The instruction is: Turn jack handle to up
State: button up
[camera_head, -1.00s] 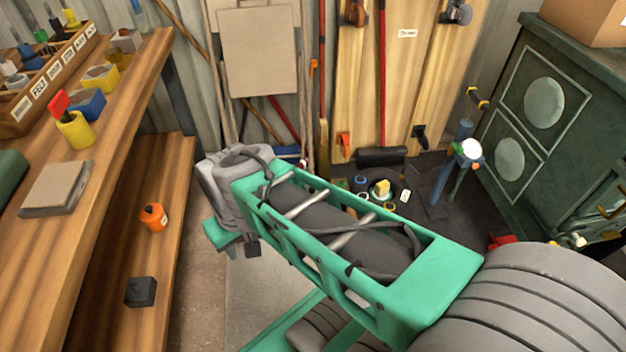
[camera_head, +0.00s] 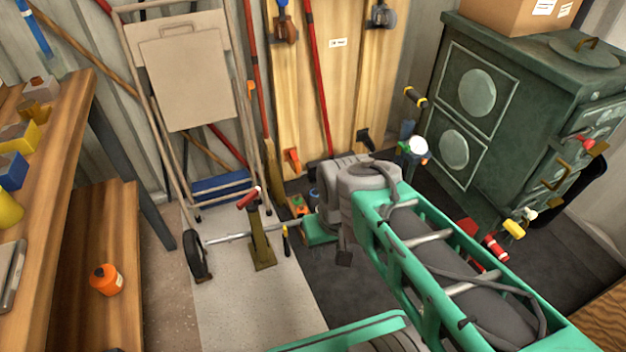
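A narrow olive-coloured upright, which looks like the jack (camera_head: 262,237), stands on a small foot plate on the pale floor strip. A green block and a dark tip show below my grey wrist. The fingertips are mostly hidden, and whether they are open is unclear.
A green stove (camera_head: 500,125) stands at right. The pale floor before the jack is clear.

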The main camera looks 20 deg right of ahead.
aim_at(249, 198)
jog(key=z, duration=0.4)
jog(key=i, duration=0.65)
jog(key=u, duration=2.6)
jog(key=i, duration=0.5)
jog(key=u, duration=0.1)
